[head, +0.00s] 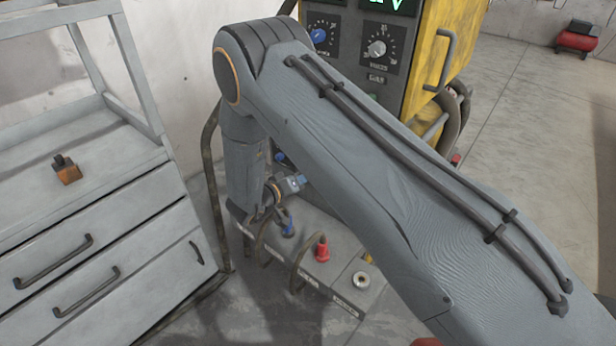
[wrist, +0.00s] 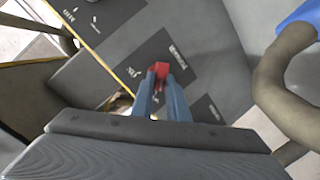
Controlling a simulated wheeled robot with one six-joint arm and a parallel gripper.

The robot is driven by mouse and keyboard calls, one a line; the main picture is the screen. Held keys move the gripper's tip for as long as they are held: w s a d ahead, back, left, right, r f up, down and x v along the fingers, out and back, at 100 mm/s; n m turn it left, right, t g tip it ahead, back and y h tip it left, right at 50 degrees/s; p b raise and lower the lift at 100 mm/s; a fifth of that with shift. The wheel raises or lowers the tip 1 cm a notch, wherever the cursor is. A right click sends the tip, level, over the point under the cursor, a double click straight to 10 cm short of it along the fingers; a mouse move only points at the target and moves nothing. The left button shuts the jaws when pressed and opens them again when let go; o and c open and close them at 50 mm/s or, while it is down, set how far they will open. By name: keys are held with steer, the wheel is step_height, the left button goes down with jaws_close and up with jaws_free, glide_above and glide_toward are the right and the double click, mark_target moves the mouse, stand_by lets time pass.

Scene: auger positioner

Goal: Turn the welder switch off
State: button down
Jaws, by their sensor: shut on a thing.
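The welder (head: 455,48) is a yellow-sided box with a dark front panel in the head view. It has a blue knob (head: 318,36), a grey knob (head: 376,48) and a lit green display. My arm crosses in front of it and hides the lower panel. In the wrist view my gripper (wrist: 160,82), with blue fingers, is shut on a small red switch (wrist: 160,69). The switch stands out from the grey panel (wrist: 120,52), beside dark label plates. Their lettering is too small to read surely. The fingers cover the switch's lower part, so its exact position cannot be told.
A grey drawer cabinet (head: 90,215) stands at the left with a small orange-brown block (head: 66,172) on top. Below my arm are a red connector (head: 321,250), a blue connector (head: 287,226) and cables. A thick cable (wrist: 275,85) runs close at right in the wrist view.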

stand_by(0.4)
steer(key=c, duration=1.7)
jaws_free()
steer(key=v, duration=0.7)
steer(key=shift+s+a+r, duration=0.1)
steer(key=shift+s+a, duration=0.15)
steer(key=shift+s, duration=0.05)
